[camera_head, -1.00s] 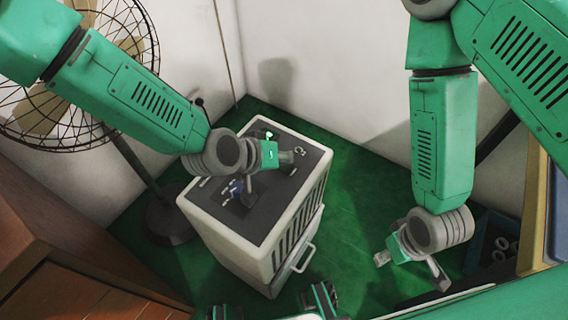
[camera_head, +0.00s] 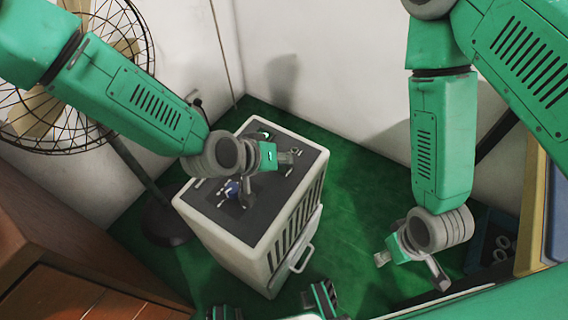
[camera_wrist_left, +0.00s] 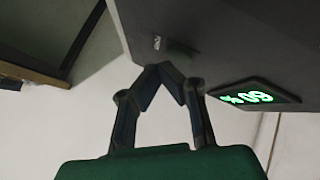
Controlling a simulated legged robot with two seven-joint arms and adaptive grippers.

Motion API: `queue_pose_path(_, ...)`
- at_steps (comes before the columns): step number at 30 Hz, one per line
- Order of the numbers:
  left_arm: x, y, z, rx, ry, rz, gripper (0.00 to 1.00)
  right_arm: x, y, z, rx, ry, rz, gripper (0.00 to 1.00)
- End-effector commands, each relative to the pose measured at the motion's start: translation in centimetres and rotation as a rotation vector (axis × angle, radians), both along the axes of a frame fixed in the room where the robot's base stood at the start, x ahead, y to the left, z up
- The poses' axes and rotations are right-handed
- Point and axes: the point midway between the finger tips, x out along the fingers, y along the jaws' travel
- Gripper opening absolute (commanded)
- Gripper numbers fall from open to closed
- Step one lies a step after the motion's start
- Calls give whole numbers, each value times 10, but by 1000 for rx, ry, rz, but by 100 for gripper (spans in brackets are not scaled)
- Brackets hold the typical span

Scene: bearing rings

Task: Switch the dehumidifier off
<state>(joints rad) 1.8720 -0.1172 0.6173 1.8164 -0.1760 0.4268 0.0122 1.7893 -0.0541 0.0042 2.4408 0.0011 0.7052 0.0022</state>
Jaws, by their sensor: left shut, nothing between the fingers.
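The dehumidifier (camera_head: 232,238) is a white box with a dark grey top panel, standing on the green floor. A lit green display (camera_head: 265,134) is at the panel's far end; in the left wrist view the display (camera_wrist_left: 246,97) shows upside-down digits resembling 60 %. A small light switch-like part (camera_wrist_left: 157,42) is on the panel close to the fingertips. My left gripper (camera_head: 247,203) is shut and empty, over the panel; contact cannot be told. A small blue-and-white item (camera_head: 230,187) lies beside its fingers. My right gripper (camera_head: 440,284) hangs low at right, its finger opening unclear.
A wire-cage fan (camera_head: 70,80) stands behind at left, a brown wooden cabinet (camera_head: 70,265) at front left. A dark bin with grey rings (camera_head: 490,243) and yellow and blue panels are at right. White walls close the corner; green floor right of the dehumidifier is free.

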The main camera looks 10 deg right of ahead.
Motion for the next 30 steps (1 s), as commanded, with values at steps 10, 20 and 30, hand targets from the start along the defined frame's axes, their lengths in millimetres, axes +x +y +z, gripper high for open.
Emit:
queue_pose_path(10,0,0,-3,0,0,2,0,0,0,-1,1,0,1,40)
queue_pose_path(20,0,-1,-5,1,0,1,0,0,0,-2,0,0,1,40)
queue_pose_path(30,0,5,5,0,1,1,0,0,0,9,0,0,1,40)
